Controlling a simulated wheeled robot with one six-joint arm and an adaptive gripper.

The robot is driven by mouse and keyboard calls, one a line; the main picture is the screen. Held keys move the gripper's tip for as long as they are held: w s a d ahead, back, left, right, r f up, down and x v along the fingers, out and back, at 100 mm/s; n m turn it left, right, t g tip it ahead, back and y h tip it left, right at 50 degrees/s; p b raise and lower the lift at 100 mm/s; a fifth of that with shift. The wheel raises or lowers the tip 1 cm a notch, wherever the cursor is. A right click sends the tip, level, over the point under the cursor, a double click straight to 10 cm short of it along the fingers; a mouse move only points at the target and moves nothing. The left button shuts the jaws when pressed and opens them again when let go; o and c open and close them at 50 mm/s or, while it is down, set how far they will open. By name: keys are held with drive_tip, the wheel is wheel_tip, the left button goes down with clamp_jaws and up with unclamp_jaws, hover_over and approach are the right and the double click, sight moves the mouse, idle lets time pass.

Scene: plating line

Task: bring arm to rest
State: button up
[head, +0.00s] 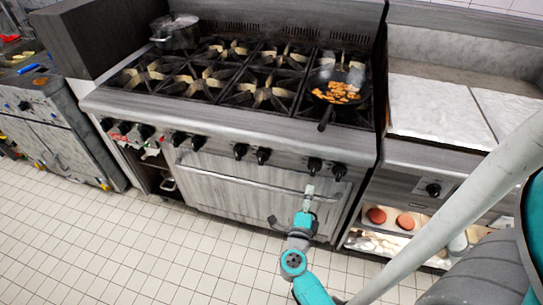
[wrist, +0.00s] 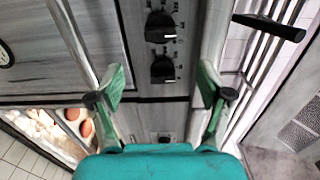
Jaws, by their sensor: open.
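My arm, teal and grey, reaches up from the bottom of the head view. My gripper (head: 309,192) is in front of the stove's oven door (head: 235,187), below the right-hand control knobs and close to the door handle. I cannot tell from the head view whether it touches the handle. In the wrist view my gripper (wrist: 161,82) has its two green fingers spread wide, with nothing between them. Black knobs (wrist: 162,69) on the stove front show beyond the fingers.
The stove (head: 100,105) carries a frying pan (head: 338,92) with orange-brown food and a lidded dark pot (head: 176,32). A lit shelf (head: 395,244) at the right holds round reddish items (head: 377,215). The tiled floor (head: 110,235) at the left is clear.

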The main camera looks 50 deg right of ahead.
drive_tip(key=s+a+r+n+t+y, duration=0.2)
drive_tip(key=s+a+n+y, duration=0.3)
drive_tip(key=a+n, duration=0.5)
drive_tip(key=s+a+r+n+t+y, duration=0.3)
drive_tip(key=s+a+r+n+y, duration=0.2)
drive_tip(key=s+a+n, duration=0.3)
drive_tip(key=s+a+r+n+t+y, duration=0.3)
drive_tip(key=s+a+n+y, duration=0.3)
drive_tip(key=a+n, duration=0.6)
drive_tip(key=shift+s+r+n+y, duration=0.15)
drive_tip(key=shift+s+n+y, duration=0.15)
drive_tip(key=shift+n, duration=0.5)
drive_tip(key=shift+a, duration=0.1)
